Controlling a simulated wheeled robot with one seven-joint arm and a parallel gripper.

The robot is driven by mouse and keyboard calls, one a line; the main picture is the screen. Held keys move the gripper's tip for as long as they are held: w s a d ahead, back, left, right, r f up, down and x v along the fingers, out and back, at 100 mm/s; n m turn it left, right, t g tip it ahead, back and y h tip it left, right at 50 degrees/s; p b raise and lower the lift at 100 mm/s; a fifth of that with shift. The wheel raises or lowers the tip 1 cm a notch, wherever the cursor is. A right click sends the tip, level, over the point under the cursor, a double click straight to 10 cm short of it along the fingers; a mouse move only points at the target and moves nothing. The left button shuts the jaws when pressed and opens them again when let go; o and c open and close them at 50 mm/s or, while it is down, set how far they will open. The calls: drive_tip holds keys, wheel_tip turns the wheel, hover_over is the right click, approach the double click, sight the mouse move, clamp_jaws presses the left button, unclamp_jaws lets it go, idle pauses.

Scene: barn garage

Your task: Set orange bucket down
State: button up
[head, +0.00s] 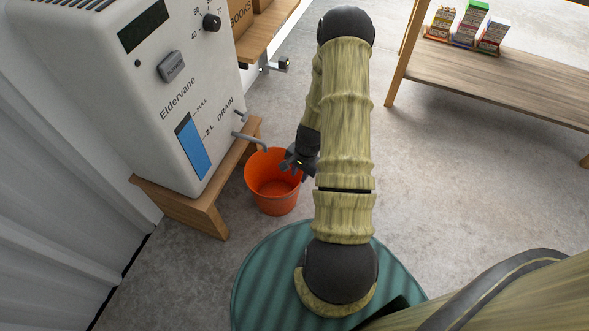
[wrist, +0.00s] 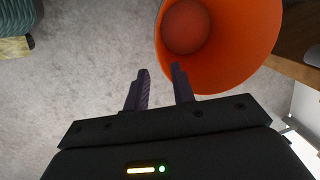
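The orange bucket (head: 274,205) stands upright on the floor under the drain spout (head: 250,141) of the white Eldervane machine (head: 150,80). In the wrist view the bucket (wrist: 235,55) fills the upper right, its open mouth showing. My gripper (head: 290,164) is at the bucket's right rim in the head view. In the wrist view my gripper (wrist: 161,70) has its fingers apart, with floor visible between them. The right finger overlaps the bucket's edge and the left finger is outside it. Whether a finger touches the rim cannot be told.
The machine stands on a low wooden stand (head: 190,208) left of the bucket. A wooden shelf (head: 480,85) with several small cartons (head: 467,25) is at the upper right. The concrete floor (head: 450,170) between is clear. A corrugated wall is on the left.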

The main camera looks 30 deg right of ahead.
drive_tip(key=w+a+r+n+t+h, duration=0.1)
drive_tip(key=a+r+n, duration=0.3)
drive_tip(key=r, duration=0.5)
drive_tip(key=a+r+n, duration=0.3)
drive_tip(key=a+r, duration=0.1)
drive_tip(key=r, duration=0.5)
drive_tip(key=s+a+r+n+t, duration=0.1)
drive_tip(key=s+a+r+n, duration=0.5)
drive_tip(key=r, duration=0.5)
drive_tip(key=shift+s+a+r, duration=0.35)
drive_tip(key=shift+s+a, duration=0.05)
drive_tip(key=shift+s, duration=0.4)
drive_tip(key=shift+w, duration=0.1)
